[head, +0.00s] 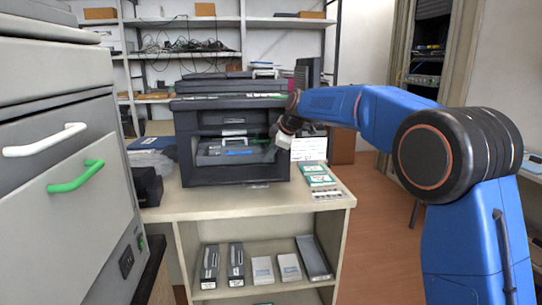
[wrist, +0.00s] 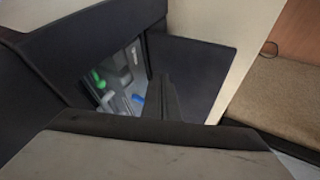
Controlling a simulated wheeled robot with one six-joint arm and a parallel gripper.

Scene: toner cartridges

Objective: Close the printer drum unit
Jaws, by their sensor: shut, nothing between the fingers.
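The dark printer (head: 182,150) stands on a cream cabinet, its front bay open. The drum unit (head: 238,153) sits low in that bay, with a blue part on its front. In the wrist view I see into the bay past dark panels, to a green lever (wrist: 97,78) and a blue part (wrist: 138,98). My gripper (head: 270,154) is shut and empty, at the right side of the bay opening. Its dark fingers blend with the printer, so I cannot tell whether they touch it. My wrist hides the bay's right edge.
Green-and-white boxes (head: 318,175) lie right of the printer on the cabinet top (head: 245,204). Several cartridges and boxes stand on the shelf (head: 235,292) below. A grey drawer cabinet (head: 75,225) with white and green handles fills the left. Open floor (head: 375,225) lies to the right.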

